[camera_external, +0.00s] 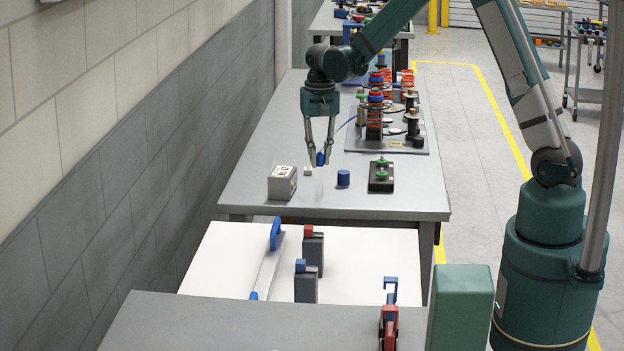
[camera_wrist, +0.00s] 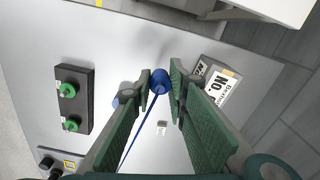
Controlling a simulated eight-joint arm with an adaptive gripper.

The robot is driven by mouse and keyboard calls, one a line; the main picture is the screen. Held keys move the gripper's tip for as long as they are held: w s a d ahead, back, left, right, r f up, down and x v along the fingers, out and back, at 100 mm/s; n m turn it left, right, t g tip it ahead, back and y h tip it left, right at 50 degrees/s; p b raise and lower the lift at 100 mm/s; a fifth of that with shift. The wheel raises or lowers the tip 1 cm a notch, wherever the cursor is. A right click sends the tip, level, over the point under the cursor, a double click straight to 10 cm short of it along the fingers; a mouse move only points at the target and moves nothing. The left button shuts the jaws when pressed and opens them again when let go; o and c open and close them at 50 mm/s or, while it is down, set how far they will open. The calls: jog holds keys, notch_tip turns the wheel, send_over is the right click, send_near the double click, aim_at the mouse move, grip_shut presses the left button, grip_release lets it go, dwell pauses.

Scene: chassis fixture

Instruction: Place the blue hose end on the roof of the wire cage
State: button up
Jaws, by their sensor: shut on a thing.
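My gripper (camera_external: 320,160) is shut on the blue hose end (camera_external: 320,158) and holds it above the grey table. In the wrist view the hose end (camera_wrist: 161,82) sits between my fingertips (camera_wrist: 160,85), and a thin blue hose (camera_wrist: 137,127) runs from it toward the lower left. In the external view, part of the blue hose shows behind my gripper, toward the fixture plate. I cannot clearly make out a wire cage in either view.
A grey labelled box (camera_external: 282,183) stands left of my gripper. A blue cylinder (camera_external: 343,178) and a black block with green knobs (camera_external: 381,177) stand to the right. A small white block (camera_external: 308,171) lies below. The fixture plate (camera_external: 357,141) with red springs is behind.

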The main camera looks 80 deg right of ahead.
jog(key=w+a+r+n, duration=0.3)
jog(key=w+a, duration=0.6)
jog(key=a, duration=0.7)
jog(key=w+a+r+n, duration=0.2)
jog(key=w+a+r, duration=0.2)
jog(key=w+a, duration=0.8)
jog(key=w+a+r+n, duration=0.3)
jog(key=w+a, duration=0.4)
jog(key=a, duration=1.2)
jog(key=a+r+n, duration=0.2)
jog(key=a+r, duration=0.1)
jog(key=a, duration=1.3)
jog(key=s+a+r+n, duration=0.1)
jog(key=s+a+r, duration=0.2)
jog(key=a, duration=1)
jog(key=s+a+r+n+p, duration=0.1)
jog(key=s+a+r+n, duration=0.1)
jog(key=a, duration=1.2)
jog(key=s+a+r+n, duration=0.2)
jog(key=s+a, duration=0.3)
jog(key=a, duration=0.9)
jog(key=shift+s+r, duration=0.35)
jog(key=shift+r, duration=0.55)
send_over(171, 313)
jog(key=shift+f+p, duration=0.4)
jog(key=shift+f, duration=2.75)
jog(key=shift+f, duration=0.1)
